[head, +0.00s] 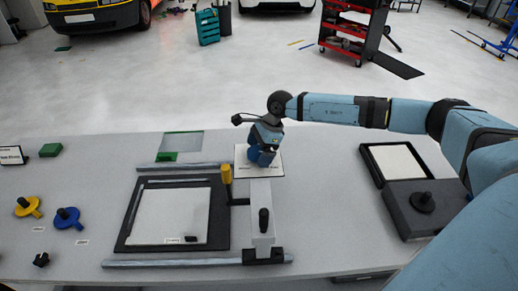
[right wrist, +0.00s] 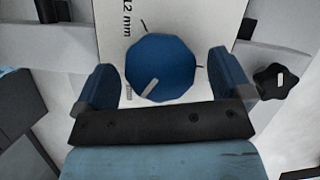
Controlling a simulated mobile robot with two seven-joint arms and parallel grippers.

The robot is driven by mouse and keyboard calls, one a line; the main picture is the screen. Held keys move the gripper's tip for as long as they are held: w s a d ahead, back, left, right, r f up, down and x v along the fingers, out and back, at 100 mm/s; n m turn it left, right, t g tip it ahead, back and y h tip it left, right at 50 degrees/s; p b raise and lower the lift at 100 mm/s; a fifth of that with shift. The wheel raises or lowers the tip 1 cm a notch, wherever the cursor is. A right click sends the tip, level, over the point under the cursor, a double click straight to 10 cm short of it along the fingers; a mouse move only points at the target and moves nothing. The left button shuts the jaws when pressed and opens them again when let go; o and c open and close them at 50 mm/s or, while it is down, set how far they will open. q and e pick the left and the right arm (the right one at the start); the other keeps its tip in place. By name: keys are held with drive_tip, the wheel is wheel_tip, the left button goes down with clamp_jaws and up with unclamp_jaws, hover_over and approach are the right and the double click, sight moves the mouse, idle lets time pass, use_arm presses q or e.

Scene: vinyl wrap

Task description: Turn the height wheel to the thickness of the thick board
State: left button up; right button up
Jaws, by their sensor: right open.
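The height wheel (right wrist: 163,66) is a blue many-sided knob on a white scale plate (right wrist: 118,22). Its white pointer line points to the lower left, towards a small label I cannot fully read. A "12 mm" label stands at the wheel's upper left, near a black tick. My right gripper (right wrist: 162,78) is open, with one finger on each side of the wheel and visible gaps to both. In the head view my right gripper (head: 263,156) points down over the scale plate (head: 275,169) and mostly hides the wheel. I cannot tell which board is the thick one. My left gripper is not seen.
A dark-framed bed with a white sheet (head: 172,214) lies left of the black-handled slide (head: 262,243). A yellow post (head: 226,174) stands close left of my right gripper. Yellow (head: 28,207) and blue (head: 67,217) knobs lie far left. A dark box (head: 425,207) stands right.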

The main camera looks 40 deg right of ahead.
drive_tip(key=c, duration=0.9)
